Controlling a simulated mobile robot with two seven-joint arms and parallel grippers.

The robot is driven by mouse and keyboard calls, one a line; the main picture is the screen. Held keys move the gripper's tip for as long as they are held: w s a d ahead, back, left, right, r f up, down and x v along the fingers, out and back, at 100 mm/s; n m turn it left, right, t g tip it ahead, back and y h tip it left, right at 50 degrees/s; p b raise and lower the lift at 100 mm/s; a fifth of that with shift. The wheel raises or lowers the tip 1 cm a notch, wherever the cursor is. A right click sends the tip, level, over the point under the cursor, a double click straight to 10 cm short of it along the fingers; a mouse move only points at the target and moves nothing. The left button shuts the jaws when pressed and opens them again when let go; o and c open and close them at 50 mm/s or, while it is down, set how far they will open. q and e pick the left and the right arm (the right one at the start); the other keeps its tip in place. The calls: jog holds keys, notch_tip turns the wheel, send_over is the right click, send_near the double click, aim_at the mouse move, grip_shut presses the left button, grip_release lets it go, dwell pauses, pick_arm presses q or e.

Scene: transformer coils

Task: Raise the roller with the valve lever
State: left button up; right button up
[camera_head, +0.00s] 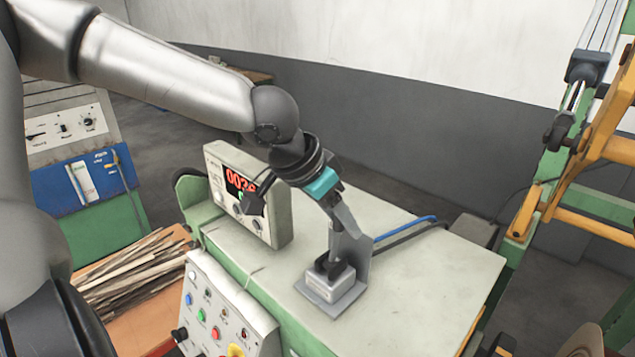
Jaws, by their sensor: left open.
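The valve (333,286) is a small grey block with a black top, on a square plate with an upright grey bracket, on the pale machine top. The black part on it looks like the lever, partly hidden by a finger of my left gripper. My left gripper (298,208) reaches in from above with its jaws open. One finger is in front of the display box and the other is just above the valve; I cannot tell whether it touches. I cannot clearly pick out the roller. My right gripper is out of view.
A display box (270,220) with red digits stands left of the valve. A button panel (215,315) is at the machine's front. Blue and black hoses (405,228) run behind the valve. A yellow and green frame (570,150) stands at right. The machine top right of the valve is clear.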

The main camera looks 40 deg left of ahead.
pick_arm(q)
jog(key=v, duration=1.4)
jog(key=shift+s+r, duration=0.25)
jog(key=shift+r, duration=0.05)
jog(key=shift+a, duration=0.1)
dwell(0.4)
